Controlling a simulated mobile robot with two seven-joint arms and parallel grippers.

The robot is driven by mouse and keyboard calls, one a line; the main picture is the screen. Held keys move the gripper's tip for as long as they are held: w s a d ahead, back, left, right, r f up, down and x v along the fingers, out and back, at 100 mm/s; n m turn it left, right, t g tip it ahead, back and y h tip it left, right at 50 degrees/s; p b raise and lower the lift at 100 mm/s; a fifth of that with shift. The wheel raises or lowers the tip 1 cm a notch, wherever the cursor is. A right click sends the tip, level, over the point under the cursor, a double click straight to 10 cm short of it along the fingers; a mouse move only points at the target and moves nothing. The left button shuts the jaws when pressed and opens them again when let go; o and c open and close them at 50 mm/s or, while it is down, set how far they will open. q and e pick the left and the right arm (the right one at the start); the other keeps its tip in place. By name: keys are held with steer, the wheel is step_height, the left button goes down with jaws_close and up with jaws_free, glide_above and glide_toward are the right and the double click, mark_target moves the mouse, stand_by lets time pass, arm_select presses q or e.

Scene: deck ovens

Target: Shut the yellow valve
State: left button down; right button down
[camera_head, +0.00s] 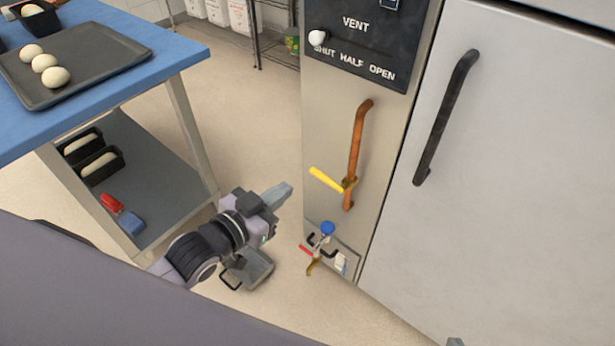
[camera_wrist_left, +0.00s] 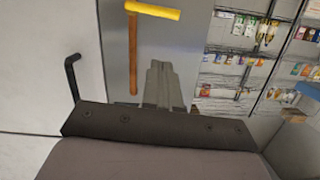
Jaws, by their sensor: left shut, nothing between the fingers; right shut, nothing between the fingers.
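The yellow valve (camera_head: 326,179) has a lever that sticks out to the left from a brass body low on a copper pipe (camera_head: 357,140), crosswise to the pipe. In the left wrist view the yellow lever (camera_wrist_left: 153,10) is at the top, also across the copper pipe (camera_wrist_left: 133,55). My left gripper (camera_head: 286,190) is shut and empty, left of the lever and apart from it. Its closed fingers show in the left wrist view (camera_wrist_left: 158,68). Only a small grey tip of my right gripper (camera_head: 455,342) shows at the bottom edge, low in front of the white door.
Below the yellow valve are a blue knob (camera_head: 327,228) and a red lever (camera_head: 306,250). A vent panel (camera_head: 355,50) with a white knob is above. A black door handle (camera_head: 445,118) is to the right. A blue table (camera_head: 185,45) stands left, and a metal pan (camera_head: 250,270) is on the floor.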

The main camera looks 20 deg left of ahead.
arm_select(q)
steer(key=b, duration=0.1)
glide_toward(318, 176)
steer(key=w+d+r, duration=0.2)
steer(key=w+r, duration=0.1)
steer(key=w, duration=0.2)
steer(key=shift+w+d+f+b, duration=0.15)
steer(key=shift+w+f+b, duration=0.2)
steer(key=shift+f, duration=0.4)
steer(key=shift+w+d+f+b, duration=0.1)
steer(key=shift+w+f+b, duration=0.1)
steer(key=shift+w+f, duration=0.4)
steer(key=shift+s+f, duration=0.2)
steer(key=shift+f, duration=0.05)
steer(key=shift+w+a+f+n, duration=0.15)
steer(key=shift+f+n, duration=0.4)
steer(key=shift+n, duration=0.15)
